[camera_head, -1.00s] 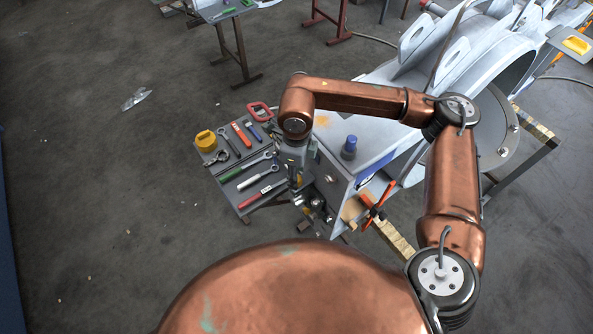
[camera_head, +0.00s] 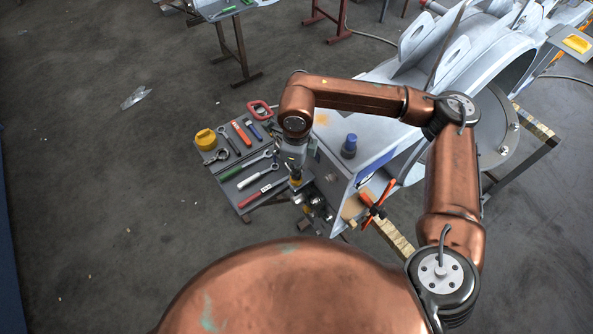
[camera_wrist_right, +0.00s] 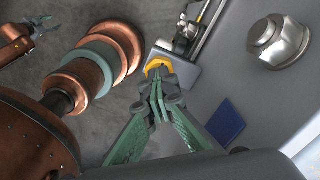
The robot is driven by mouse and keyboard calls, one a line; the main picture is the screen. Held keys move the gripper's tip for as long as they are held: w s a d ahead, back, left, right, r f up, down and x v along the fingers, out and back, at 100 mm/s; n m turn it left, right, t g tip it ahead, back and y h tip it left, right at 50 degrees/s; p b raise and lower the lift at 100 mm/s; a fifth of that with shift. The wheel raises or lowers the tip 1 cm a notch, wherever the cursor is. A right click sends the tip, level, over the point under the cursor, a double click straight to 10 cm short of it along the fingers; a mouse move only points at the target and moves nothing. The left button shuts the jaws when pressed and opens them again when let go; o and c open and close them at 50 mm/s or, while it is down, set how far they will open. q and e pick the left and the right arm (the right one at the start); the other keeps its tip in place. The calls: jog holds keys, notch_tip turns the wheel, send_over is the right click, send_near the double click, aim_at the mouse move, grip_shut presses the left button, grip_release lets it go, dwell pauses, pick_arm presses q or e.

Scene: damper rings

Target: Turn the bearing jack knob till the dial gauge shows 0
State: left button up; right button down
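A yellow-orange round piece, which looks like the jack knob (camera_wrist_right: 158,65), lies just beyond my right fingertips in the right wrist view; it is small and yellow in the head view (camera_head: 296,182). My right gripper (camera_wrist_right: 157,90) has its green fingers brought together at the tips, in front of the knob; touch cannot be told. In the head view the right gripper (camera_head: 294,168) points down beside the grey housing. My left gripper (camera_wrist_right: 38,28) shows open and empty at the top left of the wrist view. I cannot make out a dial gauge face or reading.
A grey tool table (camera_head: 208,158) with wrenches and a yellow round item stands left of the gripper. The pale housing (camera_head: 375,145) with a blue-capped fitting (camera_head: 349,147) is close at right. A large bolt head (camera_wrist_right: 278,42) stands out from the housing wall. An orange-handled clamp (camera_head: 374,205) is nearby.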

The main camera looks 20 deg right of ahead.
jog(key=shift+f+m+b, duration=0.2)
jog(key=shift+m+b, duration=0.4)
jog(key=shift+b, duration=0.1)
jog(key=shift+m, duration=0.5)
jog(key=shift+r, duration=0.2)
jog(key=shift+f+m+b, duration=0.15)
jog(key=shift+m+b, duration=0.75)
jog(key=shift+m, duration=0.5)
